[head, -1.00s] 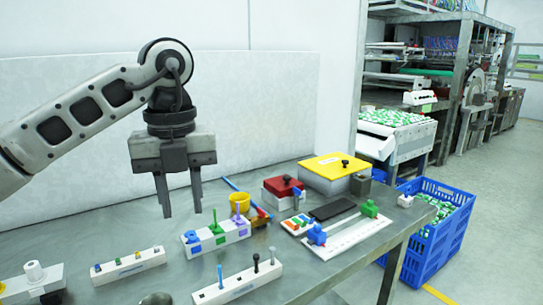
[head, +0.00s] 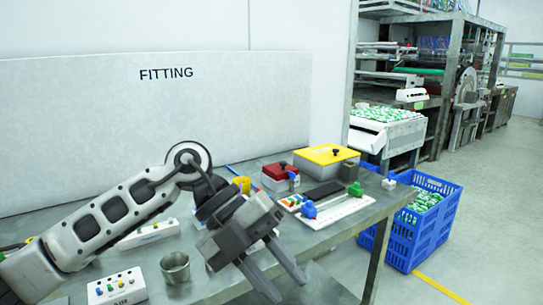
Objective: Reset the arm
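My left arm comes in from the left. Its gripper (head: 284,284) points down and to the right over the front edge of the table (head: 335,262). Its two fingers are apart with nothing between them. The gripper and wrist hide much of the white blocks with pegs behind them. My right gripper is not in the head view.
On the table are a metal cup (head: 175,267), a white block with coloured buttons (head: 117,288), a red-lidded box (head: 280,176), a yellow-lidded box (head: 326,160) and a white rail with a blue piece (head: 309,210). A blue crate (head: 412,238) stands on the floor at right.

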